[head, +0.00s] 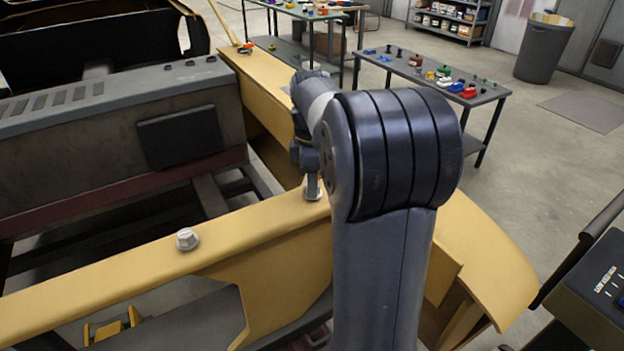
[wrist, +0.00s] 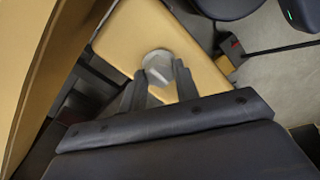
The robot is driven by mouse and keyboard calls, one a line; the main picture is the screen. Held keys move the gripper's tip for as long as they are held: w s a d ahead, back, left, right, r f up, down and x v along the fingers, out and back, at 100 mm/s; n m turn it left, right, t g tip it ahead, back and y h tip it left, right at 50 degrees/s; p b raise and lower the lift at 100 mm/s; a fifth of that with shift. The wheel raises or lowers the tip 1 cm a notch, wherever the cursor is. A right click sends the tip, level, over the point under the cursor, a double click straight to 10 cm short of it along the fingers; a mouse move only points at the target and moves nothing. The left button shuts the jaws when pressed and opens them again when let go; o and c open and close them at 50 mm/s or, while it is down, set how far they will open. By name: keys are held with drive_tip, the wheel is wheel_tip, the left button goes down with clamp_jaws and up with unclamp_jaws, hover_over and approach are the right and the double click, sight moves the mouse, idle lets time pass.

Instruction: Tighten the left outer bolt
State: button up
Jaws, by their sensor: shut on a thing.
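My gripper (head: 312,180) points down at the other bolt (head: 313,194), farther right, beside my arm. In the wrist view my gripper (wrist: 159,72) has one finger on each side of that bolt's head (wrist: 157,62) and is shut on it. The bolt's lower part is hidden. The frames do not label which bolt is the left outer one.
A second yellow beam (head: 260,90) runs behind. Tables (head: 440,85) with small parts, a bin (head: 543,48) and shelves (head: 447,15) stand farther back. The floor at the right is mostly clear.

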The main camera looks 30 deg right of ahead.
drive_tip(key=m+p, duration=0.2)
drive_tip(key=m, duration=0.2)
drive_tip(key=shift+r+p, duration=0.2)
drive_tip(key=shift+p, duration=0.1)
drive_tip(key=m+p, duration=0.2)
drive_tip(key=m, duration=0.3)
drive_tip(key=m+p, duration=0.1)
drive_tip(key=m, duration=0.3)
drive_tip(key=shift+w, duration=0.1)
drive_tip(key=m+p, duration=0.1)
drive_tip(key=m, duration=0.5)
drive_tip(key=shift+d, duration=0.1)
drive_tip(key=m+p, duration=0.1)
drive_tip(key=m, duration=0.8)
drive_tip(key=shift+p, duration=0.35)
drive_tip(key=m, duration=0.4)
drive_tip(key=shift+m+t+p, duration=0.3)
drive_tip(key=shift+m, duration=1.7)
